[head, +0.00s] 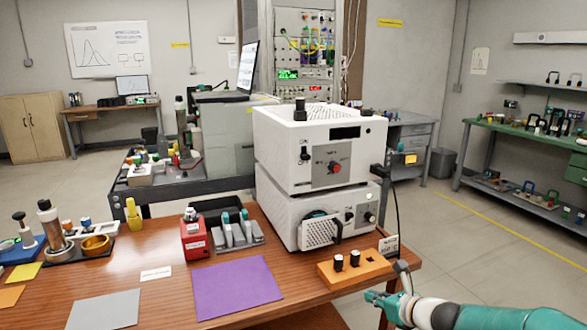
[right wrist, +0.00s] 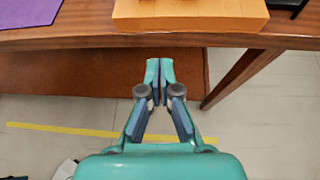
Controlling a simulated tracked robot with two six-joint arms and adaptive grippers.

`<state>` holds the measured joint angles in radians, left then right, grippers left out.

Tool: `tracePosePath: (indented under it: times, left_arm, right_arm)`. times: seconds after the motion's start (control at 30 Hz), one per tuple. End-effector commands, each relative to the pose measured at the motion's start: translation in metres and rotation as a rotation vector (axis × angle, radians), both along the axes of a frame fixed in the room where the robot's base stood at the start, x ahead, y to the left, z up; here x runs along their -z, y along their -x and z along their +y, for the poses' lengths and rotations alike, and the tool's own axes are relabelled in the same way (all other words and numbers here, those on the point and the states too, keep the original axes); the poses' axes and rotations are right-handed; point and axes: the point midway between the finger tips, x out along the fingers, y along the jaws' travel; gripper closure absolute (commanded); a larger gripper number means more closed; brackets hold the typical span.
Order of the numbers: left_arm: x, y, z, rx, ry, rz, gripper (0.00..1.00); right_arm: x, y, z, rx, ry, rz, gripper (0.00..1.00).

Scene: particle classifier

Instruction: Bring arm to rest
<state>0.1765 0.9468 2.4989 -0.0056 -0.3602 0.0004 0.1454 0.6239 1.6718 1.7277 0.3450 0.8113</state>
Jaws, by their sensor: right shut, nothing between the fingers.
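My right arm comes in from the lower right in the head view. Its teal gripper (head: 378,297) is just off the front right edge of the wooden table (head: 150,300). In the right wrist view the gripper (right wrist: 160,66) is shut, its fingertips together with nothing between them. It hangs over the floor in front of the table edge, apart from the orange block (right wrist: 190,12). My left gripper is not in view.
The orange block with black knobs (head: 352,268) sits at the table's right front corner. Behind it stands a stack of white instruments (head: 315,150). A purple sheet (head: 235,287) lies flat to the left. Open floor lies to the right, before a green bench (head: 530,137).

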Motion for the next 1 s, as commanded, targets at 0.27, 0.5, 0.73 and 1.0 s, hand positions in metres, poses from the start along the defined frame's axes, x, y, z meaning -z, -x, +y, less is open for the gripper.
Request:
tracePosePath:
  times: [0.27,0.5,0.73,1.0]
  left_arm:
    - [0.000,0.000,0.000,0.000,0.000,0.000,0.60]
    - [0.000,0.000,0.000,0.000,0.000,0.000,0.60]
    - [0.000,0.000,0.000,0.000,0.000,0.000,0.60]
    - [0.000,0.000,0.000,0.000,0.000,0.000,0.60]
  right_arm:
    - [0.105,0.062,0.033,-0.194,0.154,0.180,1.00]
    - [0.224,0.193,0.058,-0.663,0.487,0.328,1.00]
    - [0.288,0.334,0.063,-1.366,0.834,0.174,1.00]
    - [0.291,0.392,0.073,-1.879,1.066,-0.308,1.00]
